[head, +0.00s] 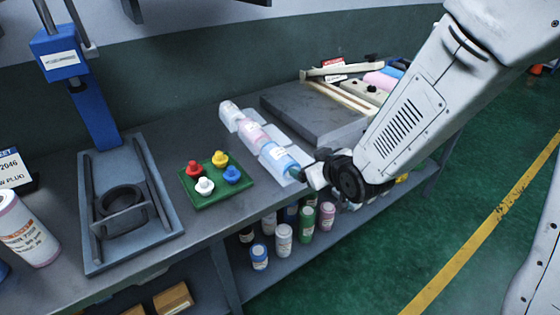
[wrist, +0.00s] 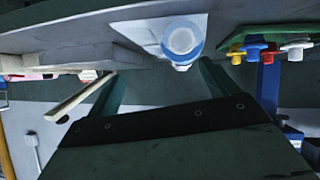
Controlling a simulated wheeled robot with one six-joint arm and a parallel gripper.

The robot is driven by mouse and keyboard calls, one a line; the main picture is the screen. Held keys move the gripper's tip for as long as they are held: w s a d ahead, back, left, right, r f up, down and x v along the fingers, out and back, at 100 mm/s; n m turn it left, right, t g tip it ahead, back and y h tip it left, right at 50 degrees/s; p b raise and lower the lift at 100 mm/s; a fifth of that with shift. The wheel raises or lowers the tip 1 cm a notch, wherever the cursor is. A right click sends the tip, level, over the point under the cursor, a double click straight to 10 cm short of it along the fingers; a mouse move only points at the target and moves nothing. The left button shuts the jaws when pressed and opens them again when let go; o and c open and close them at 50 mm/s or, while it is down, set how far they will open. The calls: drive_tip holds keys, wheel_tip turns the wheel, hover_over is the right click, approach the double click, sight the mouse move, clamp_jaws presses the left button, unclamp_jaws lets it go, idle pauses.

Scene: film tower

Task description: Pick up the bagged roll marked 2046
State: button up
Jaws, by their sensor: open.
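Three clear-bagged rolls lie in a row on the grey bench: a whitish one (head: 231,114) at the far end, a pinkish one (head: 253,135) in the middle, and a blue-tinted one (head: 278,159) nearest my gripper (head: 306,174). I cannot read 2046 on any of them. In the wrist view a bagged roll with a blue round end (wrist: 182,40) lies just beyond the fingertips, nearer the right finger. My gripper (wrist: 158,82) is open, with nothing between its fingers. In the head view the wrist hides most of the fingers.
A green tray (head: 240,193) with coloured pegs stands left of the rolls. A grey slab (head: 300,105) lies behind them. A blue press stand (head: 155,225) and a card (head: 14,170) reading 2046 are at left. Several bottles (head: 284,240) stand on the shelf below.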

sight(284, 163)
drive_tip(key=shift+n+t+y, duration=0.5)
drive_tip(key=shift+n+y, duration=0.1)
drive_tip(key=shift+y, duration=0.3)
drive_tip(key=a+f, duration=0.1)
drive_tip(key=a, duration=0.1)
drive_tip(key=a+f, duration=0.1)
drive_tip(key=a, duration=0.1)
drive_tip(key=shift+w+f, duration=0.15)
drive_tip(key=shift+f, duration=0.15)
drive_tip(key=x, duration=0.7)
drive_tip(key=shift+w, duration=0.25)
drive_tip(key=c, duration=1.3)
